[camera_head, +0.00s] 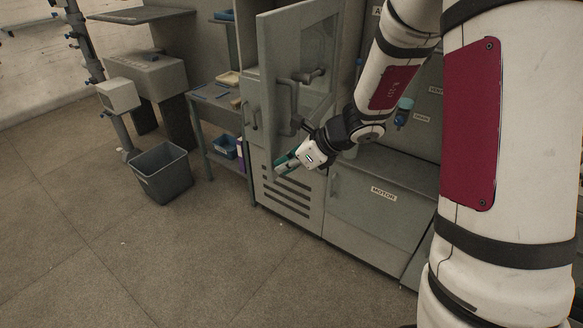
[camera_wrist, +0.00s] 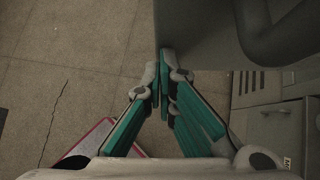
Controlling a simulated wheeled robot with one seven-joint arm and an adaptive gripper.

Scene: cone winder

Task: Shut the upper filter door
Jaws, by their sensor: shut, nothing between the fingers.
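The upper filter door (camera_head: 276,45) is a tall grey panel with a window, and it stands open, swung out from the cabinet. A bar handle (camera_head: 291,98) is on its face. My gripper (camera_head: 281,164) is shut and empty, low by the door's bottom edge and below the handle. In the wrist view the closed green fingertips (camera_wrist: 163,72) point up beside a grey panel (camera_wrist: 205,45), which looks like the door. A dark curved handle (camera_wrist: 275,42) shows right of them. I cannot tell whether the fingers touch the panel.
A lower vented panel (camera_head: 288,203) is below the door. A cabinet marked MOTOR (camera_head: 352,214) stands to its right. A grey bin (camera_head: 163,181) and a small table (camera_head: 204,94) with trays are at left. The floor in front is clear.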

